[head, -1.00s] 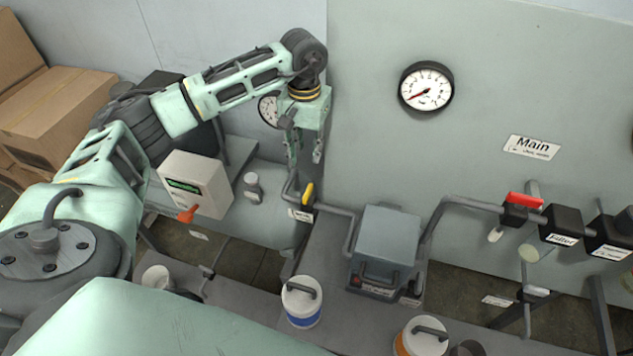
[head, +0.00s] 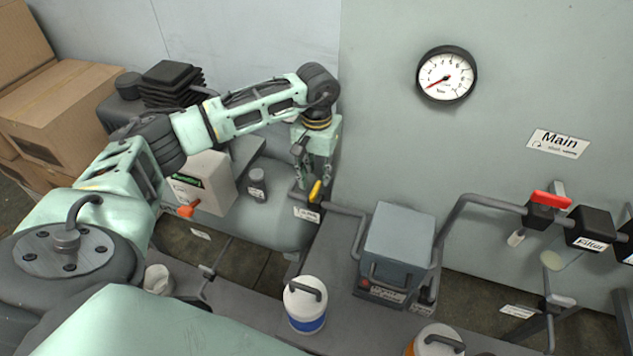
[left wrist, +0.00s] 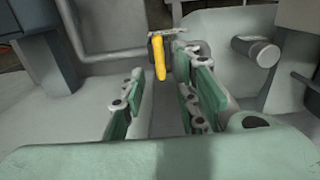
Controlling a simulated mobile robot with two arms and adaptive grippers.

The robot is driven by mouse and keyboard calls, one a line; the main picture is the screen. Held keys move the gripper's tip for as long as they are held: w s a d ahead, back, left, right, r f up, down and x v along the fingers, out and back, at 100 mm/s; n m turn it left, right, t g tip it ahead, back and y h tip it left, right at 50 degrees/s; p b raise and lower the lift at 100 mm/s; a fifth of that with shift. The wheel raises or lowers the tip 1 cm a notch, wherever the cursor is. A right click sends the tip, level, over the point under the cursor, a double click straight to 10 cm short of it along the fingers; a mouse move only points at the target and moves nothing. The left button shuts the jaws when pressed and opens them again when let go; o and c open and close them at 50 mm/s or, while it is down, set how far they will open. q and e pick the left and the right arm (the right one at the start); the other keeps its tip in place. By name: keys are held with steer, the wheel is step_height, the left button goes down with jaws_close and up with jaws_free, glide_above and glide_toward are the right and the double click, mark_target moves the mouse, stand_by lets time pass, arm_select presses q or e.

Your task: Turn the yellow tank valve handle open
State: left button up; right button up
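The yellow valve handle (head: 315,191) sits on a pipe beside the grey tank (head: 277,212). In the left wrist view the yellow handle (left wrist: 158,57) shows beyond the fingertips, roughly in line with the gap between them. My left gripper (head: 313,183) points down just above the handle in the head view. In the left wrist view its two green-padded fingers (left wrist: 160,92) are apart with nothing between them. Whether a finger touches the handle, I cannot tell. My right gripper is in neither view.
A white box with an orange knob (head: 207,181) stands left of the gripper. A grey-blue box (head: 398,240) and a white-and-blue canister (head: 304,303) stand right of and below it. A red handle (head: 551,199) is on the right pipe. A gauge (head: 446,74) hangs on the wall.

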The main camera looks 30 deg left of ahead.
mark_target(316, 186)
arm_select(q)
steer(key=shift+f+p, duration=0.35)
steer(key=shift+f, duration=1.75)
steer(key=shift+c, duration=0.5)
jaws_close()
